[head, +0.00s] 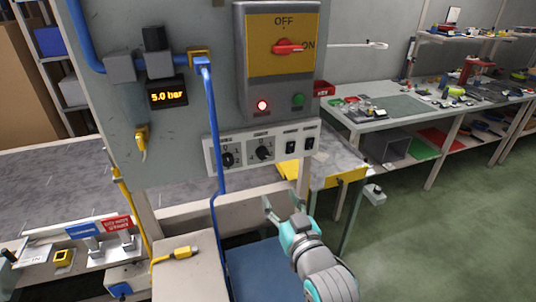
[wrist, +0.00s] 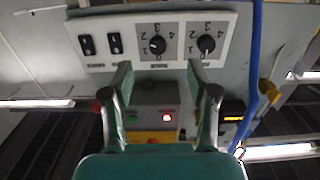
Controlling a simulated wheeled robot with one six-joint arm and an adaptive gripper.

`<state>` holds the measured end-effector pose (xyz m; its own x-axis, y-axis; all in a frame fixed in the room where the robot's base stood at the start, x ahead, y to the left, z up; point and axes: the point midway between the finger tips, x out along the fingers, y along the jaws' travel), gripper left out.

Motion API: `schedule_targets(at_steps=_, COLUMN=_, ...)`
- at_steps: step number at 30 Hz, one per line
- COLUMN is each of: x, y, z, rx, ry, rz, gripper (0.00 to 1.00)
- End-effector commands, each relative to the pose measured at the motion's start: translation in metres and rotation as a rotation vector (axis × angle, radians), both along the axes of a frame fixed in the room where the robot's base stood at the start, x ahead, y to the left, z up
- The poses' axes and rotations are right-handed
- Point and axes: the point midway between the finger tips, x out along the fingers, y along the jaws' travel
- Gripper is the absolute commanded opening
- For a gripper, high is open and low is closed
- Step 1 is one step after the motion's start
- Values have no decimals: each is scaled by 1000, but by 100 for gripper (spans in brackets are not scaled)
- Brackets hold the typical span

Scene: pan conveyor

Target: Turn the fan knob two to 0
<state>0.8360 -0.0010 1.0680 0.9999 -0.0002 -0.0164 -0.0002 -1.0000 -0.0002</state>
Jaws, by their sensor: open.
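A white panel (head: 213,161) in the head view carries two black rotary knobs, a left knob (head: 227,159) and a right knob (head: 263,152). The wrist view is upside down, so the right knob (wrist: 157,45) shows at its left and the left knob (wrist: 206,44) at its right. Digits ring both dials. The labels are too small to read, so I cannot tell which is fan knob two, nor its exact setting. My gripper (head: 281,202) is open and empty, below the panel; in the wrist view its fingers (wrist: 160,76) are apart, roughly lined up with the right knob, not touching it.
Two black rocker switches (head: 291,147) sit right of the knobs. A grey box with a red rotary switch (head: 287,48) is above. A blue hose (head: 211,120) hangs past the left knob. A yellow-edged table (head: 335,172) stands right of my gripper.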

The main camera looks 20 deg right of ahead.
Motion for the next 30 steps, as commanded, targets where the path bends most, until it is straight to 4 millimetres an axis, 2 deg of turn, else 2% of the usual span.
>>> schedule_targets(at_steps=1, x=6, y=0, z=11, rx=0, ry=-10, rz=0, gripper=59)
schedule_targets(at_steps=3, x=12, y=0, z=21, rx=0, ry=-14, rz=0, gripper=59)
schedule_targets(at_steps=7, x=17, y=0, z=29, rx=0, ry=-17, rz=0, gripper=59)
schedule_targets(at_steps=13, x=34, y=0, z=30, rx=0, ry=-16, rz=0, gripper=59)
schedule_targets(at_steps=24, x=97, y=0, z=30, rx=0, ry=-16, rz=0, gripper=59)
schedule_targets(at_steps=30, x=119, y=0, z=30, rx=0, ry=-17, rz=0, gripper=59)
